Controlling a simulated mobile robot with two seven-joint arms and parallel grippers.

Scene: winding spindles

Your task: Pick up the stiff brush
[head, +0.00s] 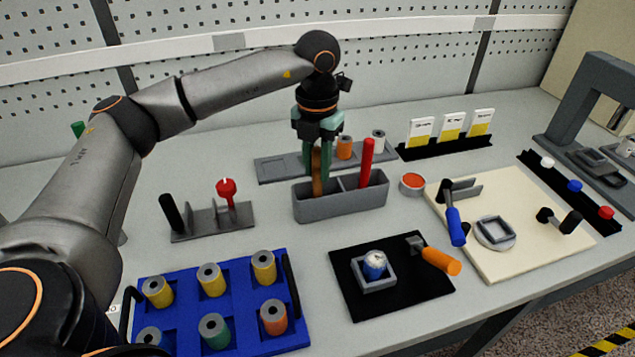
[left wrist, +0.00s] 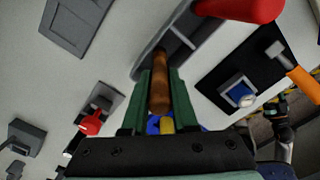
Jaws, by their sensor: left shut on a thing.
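The stiff brush (head: 317,172) shows as a brown wooden handle standing upright in the left compartment of a grey two-compartment holder (head: 340,203). My left gripper (head: 320,165) points down over the holder, its green fingers shut on the brown handle. In the left wrist view the handle (left wrist: 160,92) lies between the two fingers (left wrist: 160,105). The brush's lower end is hidden by the holder wall and fingers. A red-handled tool (head: 366,162) stands in the right compartment.
Behind the holder is a grey tray (head: 272,170) with an orange and a white spool. A blue tray of spools (head: 240,303) is at front left. A black mat (head: 400,298) with an orange-handled hammer (head: 440,260) lies at front. An orange-topped tin (head: 412,182) is right of the holder.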

